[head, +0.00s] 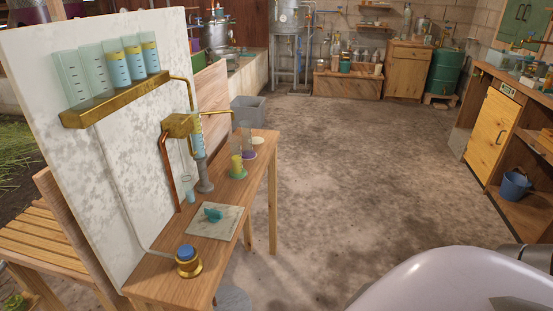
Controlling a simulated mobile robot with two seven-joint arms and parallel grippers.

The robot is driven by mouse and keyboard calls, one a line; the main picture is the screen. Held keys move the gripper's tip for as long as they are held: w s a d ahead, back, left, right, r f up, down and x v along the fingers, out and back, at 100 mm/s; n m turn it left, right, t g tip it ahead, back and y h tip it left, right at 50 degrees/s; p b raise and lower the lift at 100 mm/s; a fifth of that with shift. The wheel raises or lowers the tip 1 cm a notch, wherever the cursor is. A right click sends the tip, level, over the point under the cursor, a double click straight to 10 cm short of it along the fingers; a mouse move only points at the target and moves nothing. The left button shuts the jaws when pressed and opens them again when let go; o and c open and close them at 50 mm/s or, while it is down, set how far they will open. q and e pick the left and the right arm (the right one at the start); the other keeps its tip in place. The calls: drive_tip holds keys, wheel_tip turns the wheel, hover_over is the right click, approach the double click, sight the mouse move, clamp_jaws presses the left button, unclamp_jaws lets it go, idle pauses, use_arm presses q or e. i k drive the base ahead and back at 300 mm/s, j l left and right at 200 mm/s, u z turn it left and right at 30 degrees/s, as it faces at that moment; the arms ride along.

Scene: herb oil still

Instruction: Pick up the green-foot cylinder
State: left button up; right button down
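The green-foot cylinder (237,167) stands upright on the wooden bench (225,255), near its far end. It is clear, with a green foot and something yellow inside. A similar piece with a purple foot (249,155) stands just behind it to the right. A pale-footed piece (257,141) is farther back. Neither of my grippers is in view, so their states do not show.
A pale tile (205,231) with a teal piece and a brass pot (188,266) with a blue top are nearer. A white panel (120,180) backs the bench. The floor to the right is clear.

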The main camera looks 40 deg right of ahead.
sight(237, 171)
drive_tip(key=z, duration=1.05)
drive_tip(key=k, duration=0.55)
drive_tip(key=k+u, duration=0.1)
drive_tip(key=u, duration=2.35)
drive_tip(key=l+u, duration=0.15)
drive_tip(key=l, duration=0.2)
drive_tip(key=k+l+u, duration=0.1)
drive_tip(key=l, duration=0.2)
drive_tip(key=k+l, duration=0.1)
drive_tip(key=l, duration=0.3)
drive_tip(key=k+l, duration=0.1)
drive_tip(key=l, duration=0.3)
drive_tip(key=k+l, duration=0.15)
drive_tip(key=l, duration=0.25)
drive_tip(key=k+l, duration=0.1)
drive_tip(key=l, duration=0.3)
